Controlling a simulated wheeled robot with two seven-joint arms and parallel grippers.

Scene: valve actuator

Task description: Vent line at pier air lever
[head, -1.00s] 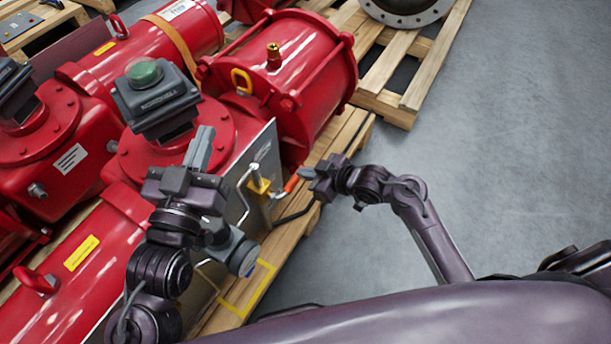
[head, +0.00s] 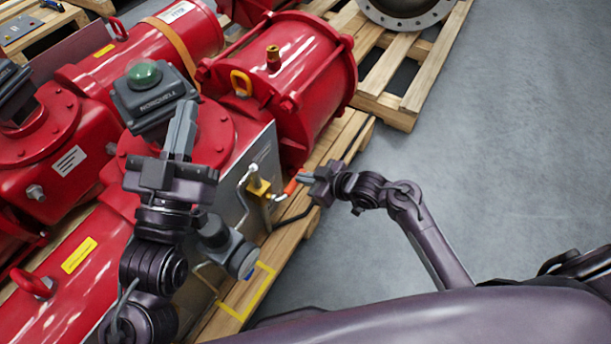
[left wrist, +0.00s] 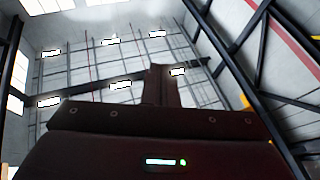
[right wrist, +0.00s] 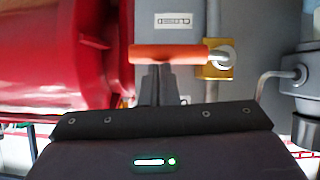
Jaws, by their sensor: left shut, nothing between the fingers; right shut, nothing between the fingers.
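The air lever has an orange handle (head: 291,187) on a brass valve body (head: 259,188), at the side of a red actuator on a pallet. In the right wrist view the orange handle (right wrist: 180,53) lies level, left of the brass body (right wrist: 218,66). My right gripper (head: 304,178) is shut and empty, its fingertips (right wrist: 157,72) at the handle; I cannot tell whether they touch it. My left gripper (head: 186,112) is shut and empty, in front of the actuator's grey indicator box. Its shut fingers (left wrist: 158,80) show against the far wall in the left wrist view.
A label reading CLOSED (right wrist: 174,19) is on the grey panel above the handle. A grey fitting (head: 228,250) and thin tubing stand near the valve. The green-domed indicator box (head: 150,98) is close to my left gripper. Grey floor (head: 500,150) to the right is clear.

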